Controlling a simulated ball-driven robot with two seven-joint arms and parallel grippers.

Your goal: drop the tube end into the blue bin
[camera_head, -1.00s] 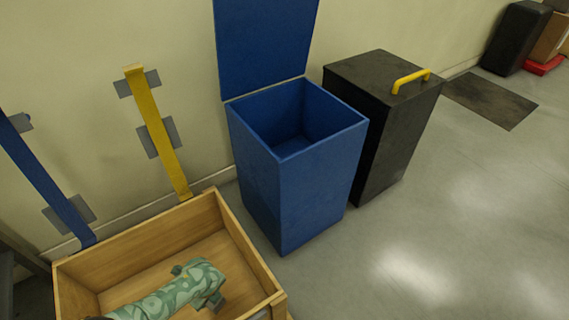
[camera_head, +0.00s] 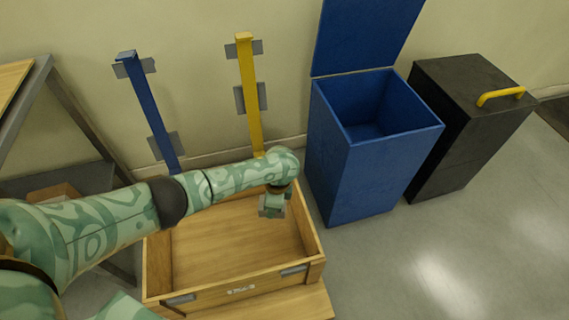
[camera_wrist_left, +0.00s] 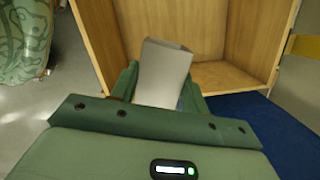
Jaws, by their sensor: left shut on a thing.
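The blue bin (camera_head: 365,180) stands on the floor at the right of the wooden crate in the head view. Its lid (camera_head: 365,38) is tilted up and the inside I can see is empty. My left gripper (camera_head: 272,208) hangs above the crate's right part, left of the bin and apart from it. In the left wrist view, my left gripper (camera_wrist_left: 160,95) is shut on a pale grey tube end (camera_wrist_left: 163,70) that sticks out past the fingers. In the head view the tube end is too small to make out clearly. My right gripper is not in view.
The open wooden crate (camera_head: 235,280) stands below my left arm. A blue strip (camera_head: 148,105) and a yellow strip (camera_head: 250,95) are on the wall behind. A black bin (camera_head: 460,130) with a yellow handle stands right of the blue bin. Floor at front right is clear.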

